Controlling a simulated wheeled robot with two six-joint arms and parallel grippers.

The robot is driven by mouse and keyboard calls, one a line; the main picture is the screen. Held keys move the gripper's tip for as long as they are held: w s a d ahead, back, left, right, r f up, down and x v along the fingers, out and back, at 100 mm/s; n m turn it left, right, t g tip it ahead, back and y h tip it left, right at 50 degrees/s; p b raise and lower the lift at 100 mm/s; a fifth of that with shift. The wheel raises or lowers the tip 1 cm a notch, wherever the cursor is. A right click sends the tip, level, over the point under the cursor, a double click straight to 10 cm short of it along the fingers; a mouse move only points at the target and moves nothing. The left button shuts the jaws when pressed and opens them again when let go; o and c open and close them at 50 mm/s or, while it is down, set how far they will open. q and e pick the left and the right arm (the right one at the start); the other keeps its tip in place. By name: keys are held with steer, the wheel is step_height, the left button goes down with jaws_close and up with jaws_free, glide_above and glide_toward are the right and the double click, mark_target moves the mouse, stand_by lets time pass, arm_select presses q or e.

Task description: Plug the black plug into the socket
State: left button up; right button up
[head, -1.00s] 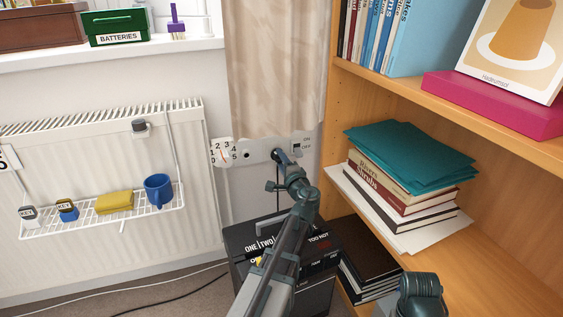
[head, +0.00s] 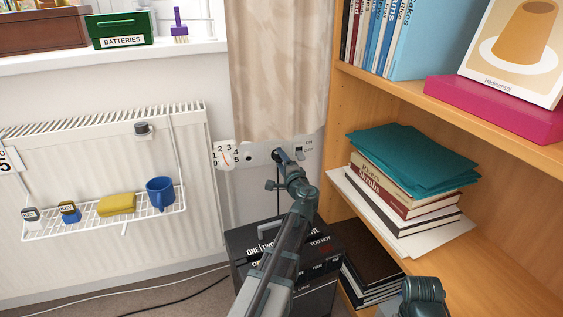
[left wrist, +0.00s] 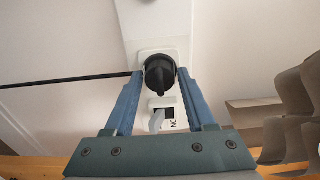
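The black plug (left wrist: 160,76) sits between the fingertips of my left gripper (left wrist: 161,72) in the left wrist view, with both fingers against its sides. The plug is in front of the white socket plate (left wrist: 146,55) and covers its middle; I cannot tell how deep it sits. Its dark cord (left wrist: 60,81) runs off to the left. In the head view my left gripper (head: 283,156) is at the wall panel (head: 258,154), beside the ON/OFF switch (head: 299,153), and hides most of the plug and socket.
A dial (head: 226,155) is left of the socket. A black box (head: 250,234) stands below my left arm. A wooden bookcase (head: 490,255) with stacked books closes off the right. A radiator (head: 110,160) with a wire rack (head: 100,222) is on the left.

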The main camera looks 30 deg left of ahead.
arm_select(q)
steer(key=shift+o, duration=1.3)
steer(key=shift+d, duration=0.1)
steer(key=v, duration=1.3)
steer(key=shift+s+d, duration=0.2)
steer(key=shift+s, duration=0.1)
